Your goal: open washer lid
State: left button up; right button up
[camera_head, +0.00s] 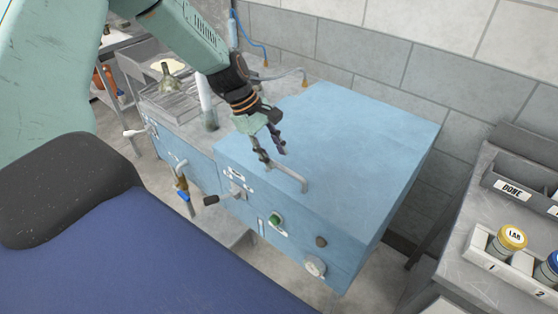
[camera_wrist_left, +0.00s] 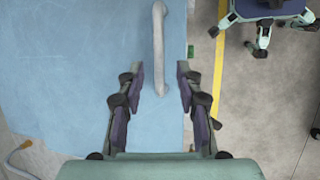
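The blue washer (camera_head: 290,210) stands against the tiled wall, and its flat blue lid (camera_head: 355,140) is down. A pale bar handle (camera_head: 291,178) is fixed on the lid near its front edge. My left gripper (camera_head: 273,158) is just above the lid at the handle's far left end. In the left wrist view the gripper (camera_wrist_left: 160,90) is open, and the handle (camera_wrist_left: 159,40) runs between and ahead of its two fingers with space on both sides. I cannot tell whether a finger touches the lid. My right gripper is not in view.
A grey bench (camera_head: 485,225) with a DONE tray (camera_head: 513,188) and a yellow-capped LAB jar (camera_head: 508,242) stands at the right. A wire rack (camera_head: 170,98) and a glass flask (camera_head: 168,76) are left of the lid.

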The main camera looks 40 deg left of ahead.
aim_at(280, 165)
pick_arm(q)
jog(key=x, duration=0.2)
jog(key=shift+w+f, duration=0.3)
jog(key=shift+f, duration=0.05)
jog(key=shift+a+f+b, duration=0.1)
jog(key=shift+f+b, duration=0.1)
jog(key=shift+b, duration=0.1)
jog(key=shift+s+a, duration=0.1)
jog(key=shift+s, duration=0.05)
jog(key=shift+s+r, duration=0.15)
jog(key=shift+s, duration=0.1)
jog(key=shift+w+d, duration=0.2)
jog(key=shift+d, duration=0.1)
jog(key=shift+c, duration=1)
jog(key=shift+w, duration=0.15)
jog(key=shift+c, duration=0.8)
jog(key=shift+a, duration=0.2)
jog(key=c, duration=0.3)
jog(key=shift+d, duration=0.1)
grip_shut()
